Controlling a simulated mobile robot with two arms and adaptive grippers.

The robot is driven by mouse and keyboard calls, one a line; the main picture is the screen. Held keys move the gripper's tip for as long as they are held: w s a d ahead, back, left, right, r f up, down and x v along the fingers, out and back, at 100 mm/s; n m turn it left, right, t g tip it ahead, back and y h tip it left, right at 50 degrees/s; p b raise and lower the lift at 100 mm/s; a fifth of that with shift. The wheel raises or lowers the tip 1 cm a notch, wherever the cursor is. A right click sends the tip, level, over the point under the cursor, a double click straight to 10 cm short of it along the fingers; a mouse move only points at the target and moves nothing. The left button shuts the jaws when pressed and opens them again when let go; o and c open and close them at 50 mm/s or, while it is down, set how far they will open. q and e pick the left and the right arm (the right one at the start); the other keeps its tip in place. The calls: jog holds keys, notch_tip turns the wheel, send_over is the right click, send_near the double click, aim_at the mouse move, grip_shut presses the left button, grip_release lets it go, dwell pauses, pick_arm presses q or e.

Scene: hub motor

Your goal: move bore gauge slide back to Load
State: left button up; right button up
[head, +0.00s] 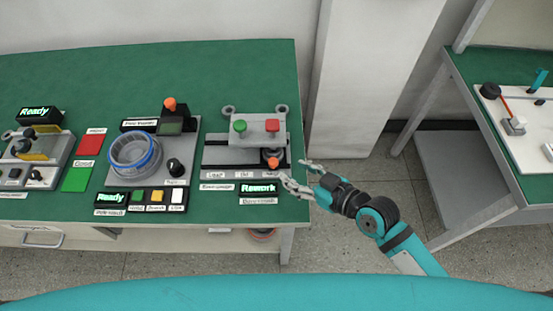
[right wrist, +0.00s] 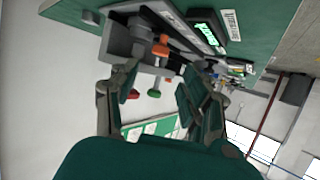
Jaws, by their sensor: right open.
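The bore gauge station (head: 258,130) stands near the right end of the green bench, with a green and a red button on its grey block. Its slide has an orange knob (head: 273,162) on a dark base, at the right end of the track, above the lit Rework display (head: 258,188). The Load label (head: 216,175) is at the track's left end. My right gripper (head: 293,171) is open and empty, just right of the knob. In the right wrist view the orange knob (right wrist: 160,48) shows beyond the spread fingers (right wrist: 160,72). My left gripper is out of view.
A station with a blue-rimmed ring (head: 135,155) and another orange knob (head: 170,104) stands to the left. Red (head: 92,142) and green (head: 77,180) pads lie further left. The bench's right edge is under my right gripper. Another table (head: 520,130) stands at far right.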

aim_at(274, 162)
jog(key=x, duration=0.8)
jog(key=shift+p, duration=0.3)
grip_shut()
